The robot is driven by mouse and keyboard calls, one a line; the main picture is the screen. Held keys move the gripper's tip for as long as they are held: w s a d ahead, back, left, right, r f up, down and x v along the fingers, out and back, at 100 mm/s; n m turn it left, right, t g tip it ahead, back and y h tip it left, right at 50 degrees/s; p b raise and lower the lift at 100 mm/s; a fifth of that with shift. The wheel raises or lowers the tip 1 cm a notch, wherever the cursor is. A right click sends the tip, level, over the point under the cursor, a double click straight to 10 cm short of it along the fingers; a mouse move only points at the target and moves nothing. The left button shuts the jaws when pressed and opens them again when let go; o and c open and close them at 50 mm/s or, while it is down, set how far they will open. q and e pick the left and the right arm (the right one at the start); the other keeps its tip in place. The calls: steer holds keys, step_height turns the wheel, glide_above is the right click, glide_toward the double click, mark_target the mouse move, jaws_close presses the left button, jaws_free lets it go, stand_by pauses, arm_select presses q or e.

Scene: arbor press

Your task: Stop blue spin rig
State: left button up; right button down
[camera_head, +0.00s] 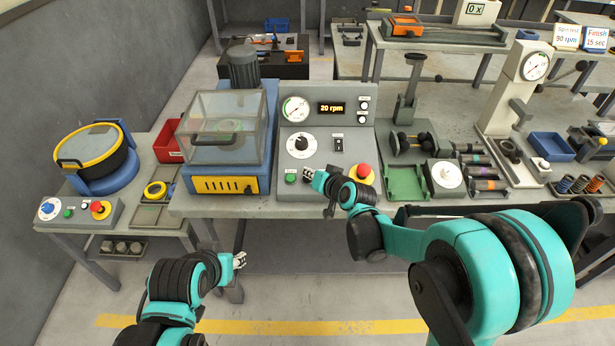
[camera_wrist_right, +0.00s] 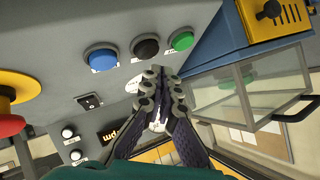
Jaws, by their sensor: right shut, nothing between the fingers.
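The blue spin rig (camera_head: 230,183) stands at the left of the bench, its clear guard (camera_head: 222,125) down. Its grey control panel (camera_head: 318,145) has a lit display (camera_head: 331,108) that seems to read 29 rpm. A green button (camera_head: 290,178) is lower left; a red mushroom button (camera_head: 363,173) on yellow is lower right. In the right wrist view are a blue button (camera_wrist_right: 102,57), a black button (camera_wrist_right: 146,46) and a green button (camera_wrist_right: 182,40). My right gripper (camera_head: 308,174) is shut and empty close to this row; contact is unclear. My left gripper (camera_head: 241,260) hangs low before the bench.
Another rig with a round yellow-rimmed drum (camera_head: 92,150) and its own control box (camera_head: 80,211) stands left. Right of the panel are a green tray (camera_head: 405,182), a white dial (camera_head: 447,174) and a tall gauge press (camera_head: 508,90). The floor before the bench is clear.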

arm_select(q)
step_height(320, 180, up, 4)
steer(key=p, duration=0.3)
steer(key=shift+f, duration=0.25)
arm_select(e)
steer(key=r, duration=0.1)
steer(key=s+r, duration=0.1)
steer(key=r, duration=0.2)
steer(key=shift+s+r, duration=0.25)
steer(key=s+d+g+h, duration=0.1)
steer(key=s+d+h, duration=0.1)
steer(key=s+d, duration=0.3)
steer(key=s+d+r+g+h, duration=0.1)
steer(key=s+d, duration=0.5)
steer(key=s, duration=0.7)
steer(key=s+d+n+g+h, duration=0.1)
steer(key=s+d+h, duration=0.2)
steer(key=s+d, duration=0.3)
steer(key=s, duration=0.3)
steer(key=shift+d+r+g, duration=0.2)
steer(key=shift+g, duration=0.1)
arm_select(q)
steer(key=shift+o, duration=0.4)
